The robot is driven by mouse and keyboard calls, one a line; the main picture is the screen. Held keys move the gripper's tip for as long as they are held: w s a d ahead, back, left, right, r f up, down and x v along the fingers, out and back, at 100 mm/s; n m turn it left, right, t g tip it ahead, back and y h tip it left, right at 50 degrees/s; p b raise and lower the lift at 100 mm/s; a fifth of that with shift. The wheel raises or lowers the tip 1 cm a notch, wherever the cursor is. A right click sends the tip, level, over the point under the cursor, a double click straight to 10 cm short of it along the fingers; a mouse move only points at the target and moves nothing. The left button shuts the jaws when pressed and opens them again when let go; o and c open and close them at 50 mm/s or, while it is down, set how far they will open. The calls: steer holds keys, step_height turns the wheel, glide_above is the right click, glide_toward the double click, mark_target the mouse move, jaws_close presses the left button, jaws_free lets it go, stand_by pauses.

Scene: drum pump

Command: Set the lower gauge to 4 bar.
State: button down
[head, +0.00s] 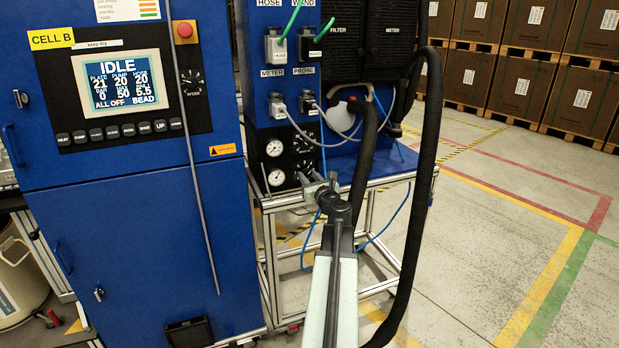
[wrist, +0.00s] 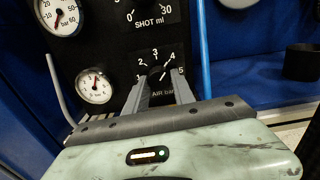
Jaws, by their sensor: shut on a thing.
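The lower gauge (wrist: 94,86) is a small round white dial on the black panel, left of the AIR bar dial in the wrist view. Its red needle points roughly upward; the exact reading is too small to tell. It also shows in the head view (head: 277,177). The AIR bar knob (wrist: 157,74) sits inside a printed scale from 1 to 5. My gripper (wrist: 154,83) is shut on this knob, its grey fingers on either side and partly hiding it. The knob's pointer setting is unclear. In the head view my gripper (head: 319,188) reaches the panel's lower right.
An upper gauge (wrist: 58,16) and a SHOT ml dial (wrist: 148,8) are above. A thin grey lever (wrist: 62,90) and a blue hose (wrist: 204,50) flank the dials. A thick black hose (head: 425,180) hangs right of my arm. Floor is clear farther right.

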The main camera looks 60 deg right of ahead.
steer(key=shift+m, duration=0.4)
steer(key=c, duration=1.1)
jaws_free()
steer(key=shift+s, duration=0.1)
steer(key=v, duration=0.7)
steer(key=shift+s+a, duration=0.2)
steer(key=shift+a, duration=0.05)
